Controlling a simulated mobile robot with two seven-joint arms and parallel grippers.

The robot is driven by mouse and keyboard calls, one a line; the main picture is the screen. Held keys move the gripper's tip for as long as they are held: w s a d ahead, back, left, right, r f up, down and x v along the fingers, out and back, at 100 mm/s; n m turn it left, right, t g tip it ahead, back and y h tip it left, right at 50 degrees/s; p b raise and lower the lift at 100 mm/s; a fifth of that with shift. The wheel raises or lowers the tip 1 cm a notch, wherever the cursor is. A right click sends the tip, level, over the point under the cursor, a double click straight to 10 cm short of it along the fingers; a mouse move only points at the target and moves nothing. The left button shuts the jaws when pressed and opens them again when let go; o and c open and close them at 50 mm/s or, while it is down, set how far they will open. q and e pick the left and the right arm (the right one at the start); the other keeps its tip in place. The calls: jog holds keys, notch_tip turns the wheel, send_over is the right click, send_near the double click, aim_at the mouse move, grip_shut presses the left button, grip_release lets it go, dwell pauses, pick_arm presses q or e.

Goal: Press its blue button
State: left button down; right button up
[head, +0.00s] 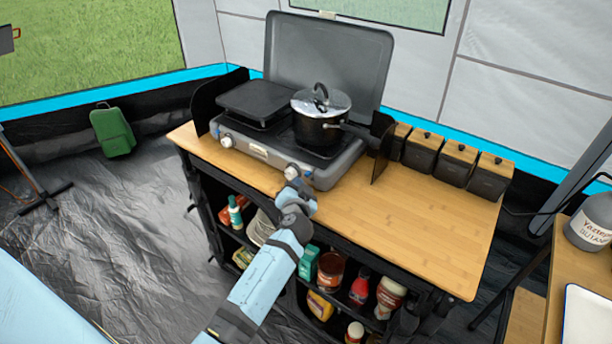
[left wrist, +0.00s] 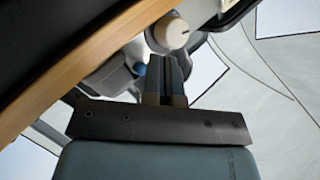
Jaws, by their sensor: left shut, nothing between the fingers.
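The grey camping stove (head: 262,156) stands on the wooden counter with its lid raised. A silver-lidded pot (head: 320,115) sits on its right side. My left gripper (head: 293,176) is at the stove's front panel, right of its middle, and hides part of it. In the left wrist view its fingers (left wrist: 166,72) are shut and empty. The small blue button (left wrist: 140,69) shows just left of the fingers. A pale round knob (left wrist: 172,32) is just beyond the fingertips. Whether the fingers touch the button cannot be told. My right gripper is not in view.
The wooden counter (head: 420,230) is bare to the right of the stove. Several dark canisters (head: 458,162) line its back edge. Shelves below hold jars and bottles. The counter's front edge (left wrist: 75,68) runs close left of the left wrist. A gas bottle (head: 592,225) stands at far right.

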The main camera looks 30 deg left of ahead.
pick_arm(q)
jog(key=shift+w, duration=0.15)
dwell(0.7)
jog(key=shift+w+b, duration=0.3)
jog(key=shift+b, duration=0.05)
jog(key=shift+w+b, duration=0.3)
jog(key=shift+w, duration=0.1)
dwell(0.5)
jog(key=shift+s, duration=0.85)
jog(key=s, duration=0.5)
jog(key=shift+a, duration=0.2)
dwell(0.8)
